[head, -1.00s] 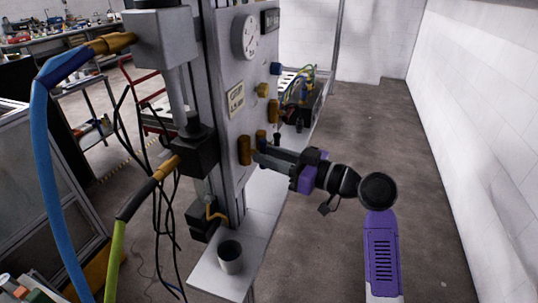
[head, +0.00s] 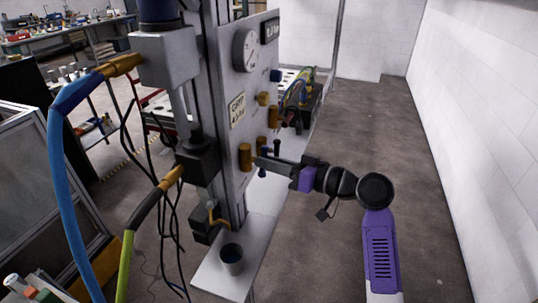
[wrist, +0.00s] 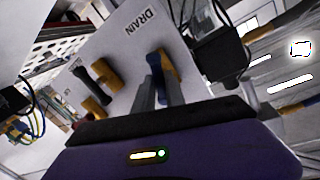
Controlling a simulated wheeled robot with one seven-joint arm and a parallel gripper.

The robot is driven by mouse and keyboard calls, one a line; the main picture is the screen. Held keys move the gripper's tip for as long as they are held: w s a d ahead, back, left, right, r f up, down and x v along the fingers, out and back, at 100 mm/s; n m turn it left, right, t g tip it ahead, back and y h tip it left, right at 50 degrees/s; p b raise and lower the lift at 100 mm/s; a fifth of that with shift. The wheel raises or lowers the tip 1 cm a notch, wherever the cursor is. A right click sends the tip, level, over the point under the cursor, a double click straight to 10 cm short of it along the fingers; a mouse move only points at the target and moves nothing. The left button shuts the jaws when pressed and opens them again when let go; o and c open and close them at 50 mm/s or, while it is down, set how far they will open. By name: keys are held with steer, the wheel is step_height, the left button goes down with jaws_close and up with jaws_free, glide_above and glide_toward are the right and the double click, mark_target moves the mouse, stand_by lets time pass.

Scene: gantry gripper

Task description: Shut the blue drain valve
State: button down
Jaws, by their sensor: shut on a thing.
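The blue drain valve handle (head: 262,172) is on the front panel (head: 238,135), low on its right side, beside a brass fitting (head: 245,157). My gripper (head: 262,162) reaches in from the right and is shut on the handle.
Other brass fittings (head: 273,117) and a blue knob (head: 276,75) sit higher on the panel, under a dial gauge (head: 245,50). A cup (head: 232,260) stands on the white base plate below. Blue and green hoses run at the left. The floor at the right is clear.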

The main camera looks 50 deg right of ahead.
steer(key=shift+d+m+g+y+p, duration=0.1)
steer(key=shift+m+g+y+p, duration=0.3)
steer(key=shift+m+p, duration=1.2)
steer(key=shift+d+m+g+y+p, duration=0.15)
steer(key=shift+m+g+y+p, duration=0.4)
steer(key=shift+m, duration=1.8)
steer(key=shift+d+m+g+y+p, duration=0.15)
steer(key=shift+m+y+p, duration=0.3)
steer(key=shift+m+p, duration=1.3)
steer(key=shift+m, duration=0.3)
steer(key=c, duration=1.4)
jaws_free()
steer(key=shift+w+a, duration=0.1)
